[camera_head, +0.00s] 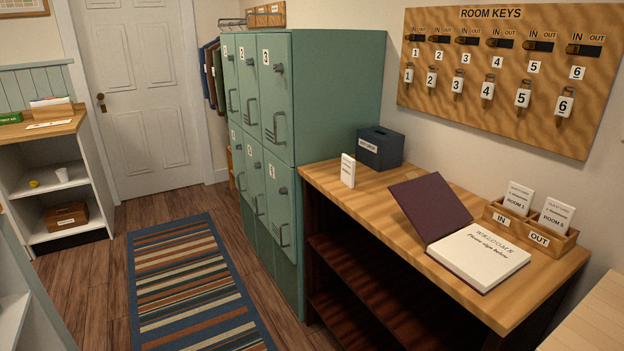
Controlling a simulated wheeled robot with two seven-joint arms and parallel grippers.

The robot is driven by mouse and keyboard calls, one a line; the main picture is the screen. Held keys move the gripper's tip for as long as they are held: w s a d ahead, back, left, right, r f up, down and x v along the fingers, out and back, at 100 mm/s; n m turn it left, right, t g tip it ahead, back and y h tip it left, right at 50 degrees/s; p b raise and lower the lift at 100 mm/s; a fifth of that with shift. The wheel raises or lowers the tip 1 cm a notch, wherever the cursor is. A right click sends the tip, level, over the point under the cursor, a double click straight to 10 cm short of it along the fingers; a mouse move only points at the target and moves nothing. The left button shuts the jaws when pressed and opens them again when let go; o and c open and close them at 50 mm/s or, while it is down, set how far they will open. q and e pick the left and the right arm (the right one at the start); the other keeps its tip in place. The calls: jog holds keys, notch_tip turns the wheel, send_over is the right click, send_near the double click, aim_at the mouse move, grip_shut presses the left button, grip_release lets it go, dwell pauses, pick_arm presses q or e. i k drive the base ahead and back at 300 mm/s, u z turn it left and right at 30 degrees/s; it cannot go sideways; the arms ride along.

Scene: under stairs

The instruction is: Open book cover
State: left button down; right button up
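The book (478,258) lies on the wooden desk (375,190), near its right front part. Its white page block faces up and reads "WELCOME, Please sign below". Its dark maroon cover (430,207) is lifted away from the pages and stands tilted up and back to the left, joined along the spine side. Nothing is seen touching the cover. Neither of my grippers shows in the head view.
A wooden IN/OUT card tray (531,245) stands close behind the book at the right. A blue box (380,148) and a small white card (348,171) stand at the desk's far left end. Green lockers (335,95) adjoin the desk. A striped rug (190,290) covers the floor.

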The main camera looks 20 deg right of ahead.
aim_at(432, 207)
jog(key=u, duration=0.5)
jog(key=i, duration=0.85)
jog(key=z, duration=1.55)
